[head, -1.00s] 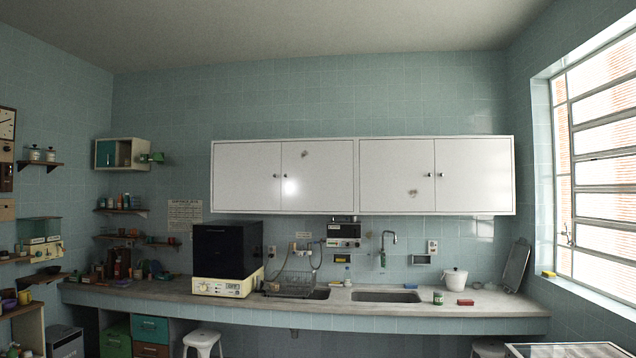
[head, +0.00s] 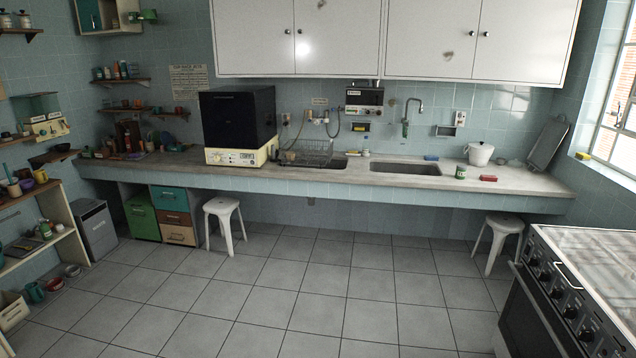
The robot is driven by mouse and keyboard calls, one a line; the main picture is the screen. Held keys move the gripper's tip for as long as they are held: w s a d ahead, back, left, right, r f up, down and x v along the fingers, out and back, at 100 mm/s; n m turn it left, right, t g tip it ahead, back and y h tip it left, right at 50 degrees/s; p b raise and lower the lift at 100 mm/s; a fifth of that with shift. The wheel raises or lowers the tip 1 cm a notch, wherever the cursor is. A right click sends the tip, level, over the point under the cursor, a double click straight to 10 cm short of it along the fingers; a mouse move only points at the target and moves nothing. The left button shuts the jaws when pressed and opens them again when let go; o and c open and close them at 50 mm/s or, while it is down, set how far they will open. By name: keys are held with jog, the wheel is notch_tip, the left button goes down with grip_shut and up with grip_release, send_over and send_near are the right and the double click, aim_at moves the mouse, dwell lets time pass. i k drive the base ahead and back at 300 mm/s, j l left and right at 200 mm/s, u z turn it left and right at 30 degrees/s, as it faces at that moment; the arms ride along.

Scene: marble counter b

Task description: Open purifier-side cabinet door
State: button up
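Two white wall cabinets hang side by side above the counter, cut off by the top edge of the head view. The left cabinet has a left door (head: 250,45) and a right door (head: 338,50). The right cabinet has a left door (head: 425,45) and a right door (head: 525,50). All the doors look shut, with small dark knobs near where each pair meets. A boxy wall unit (head: 364,97), possibly the purifier, is mounted below the seam between the cabinets. I cannot tell for certain which door is the purifier-side one. My gripper is not in view.
A marble counter (head: 330,177) runs along the back wall, with a black-and-cream appliance (head: 238,125) and a sink (head: 405,168). White stools (head: 224,224) (head: 499,241) stand below it. A stove (head: 580,290) is at right front. The tiled floor (head: 300,290) between is clear.

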aim_at(331, 37)
jog(key=i+u, duration=0.4)
jog(key=i, duration=2.5)
jog(key=i+j+z, duration=0.15)
jog(key=i, duration=0.55)
jog(key=i+j, duration=0.15)
jog(key=i, duration=0.6)
